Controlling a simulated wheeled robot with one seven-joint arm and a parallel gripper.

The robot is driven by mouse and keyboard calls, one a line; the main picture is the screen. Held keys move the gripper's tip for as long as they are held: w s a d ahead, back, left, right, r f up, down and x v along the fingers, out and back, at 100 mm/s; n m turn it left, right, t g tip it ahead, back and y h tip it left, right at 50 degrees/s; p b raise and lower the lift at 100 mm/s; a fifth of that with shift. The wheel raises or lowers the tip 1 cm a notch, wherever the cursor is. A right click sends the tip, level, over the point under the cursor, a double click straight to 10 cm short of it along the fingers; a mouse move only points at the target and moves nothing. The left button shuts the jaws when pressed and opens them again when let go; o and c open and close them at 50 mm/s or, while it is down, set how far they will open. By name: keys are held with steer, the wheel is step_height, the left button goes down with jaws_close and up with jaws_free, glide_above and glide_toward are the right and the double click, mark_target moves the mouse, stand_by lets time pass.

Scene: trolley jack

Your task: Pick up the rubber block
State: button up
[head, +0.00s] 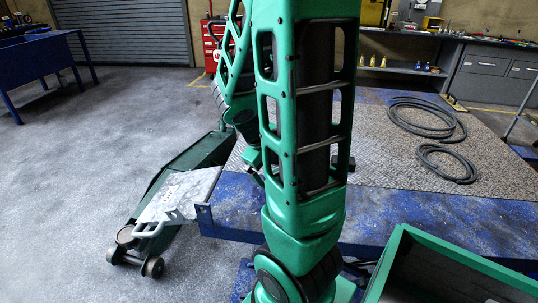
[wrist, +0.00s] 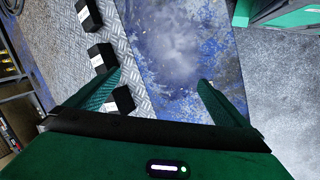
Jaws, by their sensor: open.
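Three black blocks, which look like rubber blocks, lie in a row on the patterned metal plate in the wrist view: one at the top (wrist: 88,14), a middle one (wrist: 102,57) and a lower one (wrist: 122,99). Pale labels show on the upper two. My gripper (wrist: 160,82) is open and empty, over the worn blue edge beside the plate. Its left finger overlaps the row in the picture, near the middle and lower blocks; I cannot tell the height gap. In the head view my arm hides most of this area; one dark block (head: 343,163) shows just right of it.
A green trolley jack (head: 190,152) with a grey metal plate (head: 183,192) stands on the floor left of the blue platform (head: 425,222). Black hoses (head: 447,163) lie on the platform's right. A green open box (head: 440,252) stands front right.

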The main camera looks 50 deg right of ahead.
steer(key=w+d+f+n+t+h, duration=0.2)
steer(key=w+d+f+n+h, duration=0.15)
steer(key=d+n, duration=0.4)
steer(key=w+d+f+n+t+h, duration=0.1)
steer(key=w+d+f+n+h, duration=0.1)
steer(key=w+d+n+h, duration=0.4)
steer(key=w+f+n+t, duration=0.1)
steer(key=n, duration=0.2)
steer(key=w+f+n+t+y, duration=0.1)
steer(key=n, duration=0.3)
steer(key=w+f+n+t+y, duration=0.1)
steer(key=w+f+n, duration=0.1)
steer(key=n, duration=0.1)
steer(key=shift+d+t+y, duration=0.1)
steer(key=shift+t+y, duration=0.15)
steer(key=shift+t, duration=0.05)
steer(key=shift+w+d+f+n, duration=0.15)
steer(key=shift+w+d+n, duration=0.1)
steer(key=shift+n, duration=0.1)
steer(key=x, duration=0.4)
steer(key=shift+w+d+f, duration=0.15)
steer(key=shift+w+d, duration=0.05)
steer(key=shift+d, duration=0.15)
steer(key=shift+f+x, duration=0.15)
steer(key=shift+x, duration=1.15)
steer(key=shift+f+x, duration=0.1)
steer(key=shift+x, duration=1.2)
steer(key=shift+s, duration=0.2)
